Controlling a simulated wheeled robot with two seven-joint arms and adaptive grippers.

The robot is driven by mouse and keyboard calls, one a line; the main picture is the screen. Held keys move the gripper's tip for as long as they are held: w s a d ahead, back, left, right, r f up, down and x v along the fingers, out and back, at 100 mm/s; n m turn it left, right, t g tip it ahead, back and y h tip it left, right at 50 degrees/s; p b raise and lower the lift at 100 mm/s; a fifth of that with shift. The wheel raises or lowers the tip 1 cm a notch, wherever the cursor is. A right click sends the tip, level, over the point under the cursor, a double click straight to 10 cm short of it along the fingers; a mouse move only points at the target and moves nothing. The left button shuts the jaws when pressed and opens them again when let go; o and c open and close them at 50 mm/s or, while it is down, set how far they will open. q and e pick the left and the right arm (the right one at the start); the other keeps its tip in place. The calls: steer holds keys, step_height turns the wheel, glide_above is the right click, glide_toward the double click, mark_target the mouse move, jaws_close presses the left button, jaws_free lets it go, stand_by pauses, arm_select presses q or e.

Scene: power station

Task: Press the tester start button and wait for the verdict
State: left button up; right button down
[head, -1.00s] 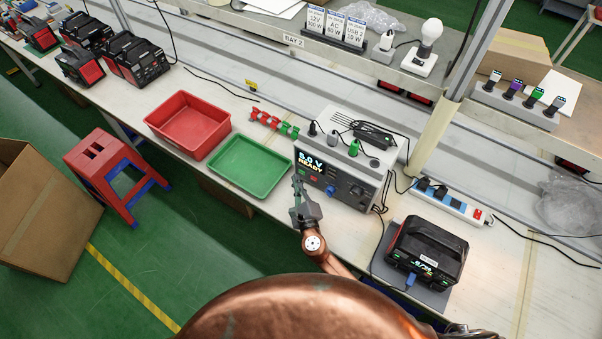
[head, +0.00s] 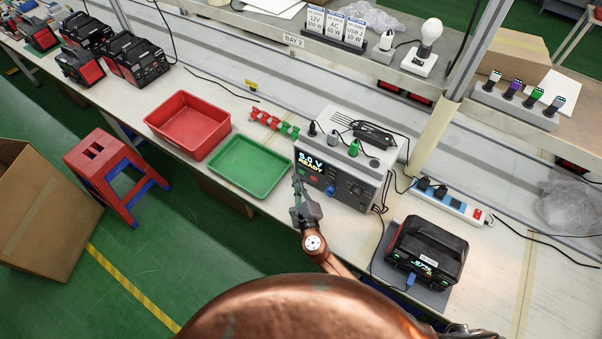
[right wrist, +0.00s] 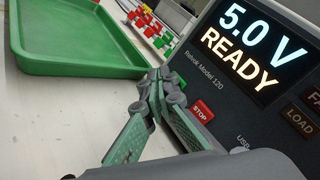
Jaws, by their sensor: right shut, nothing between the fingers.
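The tester (head: 355,187) is a grey box on the bench, and it also fills the right of the right wrist view (right wrist: 190,58). Its lit display (right wrist: 247,50) reads "5.0 V READY". A red STOP button (right wrist: 203,111) shows below the display. I cannot tell whether the tips touch. My left gripper is not in view.
A green tray (head: 211,172) and a red bin (head: 150,124) stand left of the tester. A black power station (head: 428,249) sits on a grey pad to the right, with a power strip (head: 453,205) behind it. A shelf runs above the bench.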

steer(key=shift+w+d, duration=0.1)
stand_by(0.4)
steer(key=shift+w+d, duration=0.15)
steer(key=shift+w, duration=0.1)
steer(key=shift+w+d+r, duration=0.2)
steer(key=shift+w+d, duration=0.25)
stand_by(1.1)
steer(key=shift+s, duration=0.1)
steer(key=shift+s+f, duration=0.3)
steer(key=shift+f, duration=0.25)
steer(key=shift+s, duration=0.1)
steer(key=shift+s+a+f+p, duration=0.2)
steer(key=shift+s+p, duration=0.1)
steer(key=shift+p, duration=0.1)
steer(key=s+a, duration=0.1)
steer(key=s+a+p, duration=0.1)
steer(key=shift+s+a+r, duration=0.2)
steer(key=shift+s+r, duration=0.1)
steer(key=shift+s+a, duration=0.65)
steer(key=shift+s, duration=0.2)
